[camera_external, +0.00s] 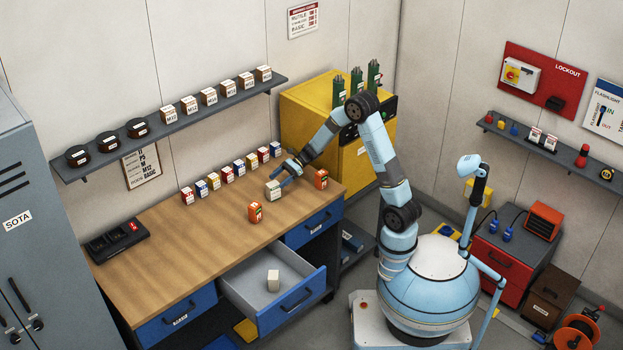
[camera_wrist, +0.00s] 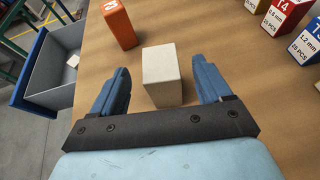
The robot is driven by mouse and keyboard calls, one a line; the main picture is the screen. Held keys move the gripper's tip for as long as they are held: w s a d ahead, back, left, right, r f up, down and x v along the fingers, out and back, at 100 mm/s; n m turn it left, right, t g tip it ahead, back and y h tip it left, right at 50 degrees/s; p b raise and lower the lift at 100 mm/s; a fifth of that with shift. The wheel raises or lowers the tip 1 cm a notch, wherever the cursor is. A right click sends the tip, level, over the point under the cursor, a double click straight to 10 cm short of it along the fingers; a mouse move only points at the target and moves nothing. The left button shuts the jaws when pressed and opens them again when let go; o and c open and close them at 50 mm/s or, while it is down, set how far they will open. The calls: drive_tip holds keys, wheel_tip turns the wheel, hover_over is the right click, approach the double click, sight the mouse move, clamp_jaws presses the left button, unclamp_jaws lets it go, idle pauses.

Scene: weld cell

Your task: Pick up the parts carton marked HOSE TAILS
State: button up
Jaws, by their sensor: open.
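A small cream-white carton (camera_external: 273,190) stands upright on the wooden bench; its lettering is too small to read. In the wrist view the plain carton (camera_wrist: 162,76) stands between my blue fingers, with a gap on each side. My gripper (camera_external: 286,175) is low over the bench at this carton, open and empty. Another white carton (camera_external: 273,281) lies in the open drawer (camera_external: 240,284); its marking cannot be read. No HOSE TAILS lettering is legible in either view.
Orange cartons (camera_external: 255,213) and (camera_external: 321,179) stand on either side of the white one. A row of coloured cartons (camera_external: 227,175) stands along the back of the bench. The bench (camera_external: 180,255) is clear at front left. A shelf (camera_external: 175,125) hangs above.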

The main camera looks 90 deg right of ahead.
sight(274, 184)
drive_tip(key=x, duration=0.6)
drive_tip(key=c, duration=1.1)
